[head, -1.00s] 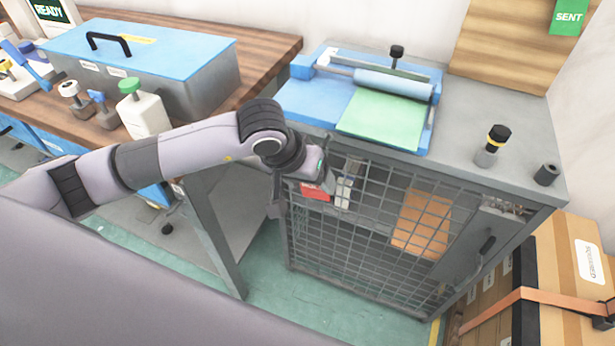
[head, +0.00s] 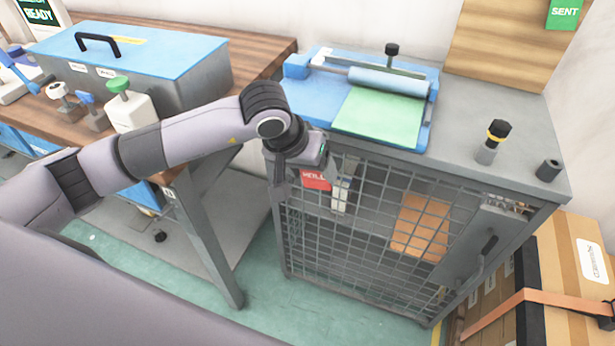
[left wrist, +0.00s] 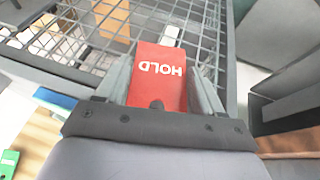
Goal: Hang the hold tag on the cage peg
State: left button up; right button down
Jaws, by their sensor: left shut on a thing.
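The red hold tag (head: 316,180) is in my left gripper (head: 300,172), in front of the upper left of the mesh cage (head: 385,240). In the left wrist view the tag (left wrist: 157,78) sits between the two fingers (left wrist: 160,85), its white HOLD lettering upside down. The gripper is shut on it. A pale piece (left wrist: 171,35) shows just past the tag's far end, with the wire mesh around it; I cannot tell whether it belongs to the tag. I cannot make out the cage peg in either view. My right gripper is not in view.
A blue press with a roller (head: 388,82) and green sheet (head: 378,118) stands on the cage's grey top. The wooden workbench (head: 262,62) is close on the left. Strapped cartons (head: 560,265) stand at the right. An orange-brown panel (head: 420,226) shows behind the mesh.

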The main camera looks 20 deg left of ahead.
pick_arm(q)
jog(key=w+f+b, duration=0.1)
jog(key=w+b, duration=0.4)
jog(key=w, duration=0.1)
jog(key=shift+w+d+f, duration=0.15)
jog(key=shift+w, duration=0.05)
dwell(0.4)
dwell(0.6)
jog(key=o, duration=1)
jog(key=shift+c, duration=0.2)
